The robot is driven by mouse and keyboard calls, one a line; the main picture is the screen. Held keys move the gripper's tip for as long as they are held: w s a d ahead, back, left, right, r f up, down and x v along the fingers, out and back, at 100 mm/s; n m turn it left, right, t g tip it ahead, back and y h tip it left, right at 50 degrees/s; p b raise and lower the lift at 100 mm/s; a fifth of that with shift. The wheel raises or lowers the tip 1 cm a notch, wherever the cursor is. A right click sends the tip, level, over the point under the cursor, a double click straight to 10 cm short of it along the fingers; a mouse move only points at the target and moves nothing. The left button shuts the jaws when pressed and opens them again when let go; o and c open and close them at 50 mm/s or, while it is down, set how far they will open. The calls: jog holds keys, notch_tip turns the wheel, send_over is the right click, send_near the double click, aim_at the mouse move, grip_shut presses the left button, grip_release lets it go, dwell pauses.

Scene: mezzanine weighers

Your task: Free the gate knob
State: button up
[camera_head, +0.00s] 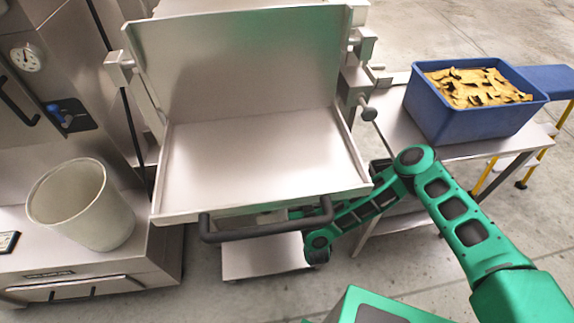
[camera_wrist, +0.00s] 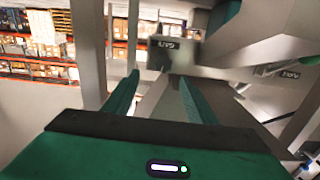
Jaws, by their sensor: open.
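In the head view, a metal weigher with a wide tray (camera_head: 265,160) stands in the middle. A grey round-ended knob (camera_head: 369,113) sticks out at its right side; I cannot tell for sure that it is the gate knob. My arm bends down beneath the tray's front right corner, and my gripper is hidden there. In the wrist view, my gripper (camera_wrist: 158,82) is open, its two green fingers apart. A grey metal bracket with a small dark label (camera_wrist: 174,46) is beyond the fingertips. I see nothing held. No knob is clear in the wrist view.
A blue bin (camera_head: 470,125) of yellowish pieces stands on a metal table (camera_head: 395,110) at right. A pale bucket (camera_head: 75,205) sits on a bench at left. A dark handle (camera_head: 265,228) crosses the tray's front. Metal posts (camera_wrist: 88,50) stand close around my gripper.

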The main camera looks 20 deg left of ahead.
jog(key=x, duration=1)
jog(key=shift+a+r+y, duration=0.25)
jog(key=shift+a+y, duration=0.05)
jog(key=shift+a, duration=0.25)
jog(key=shift+c, duration=0.5)
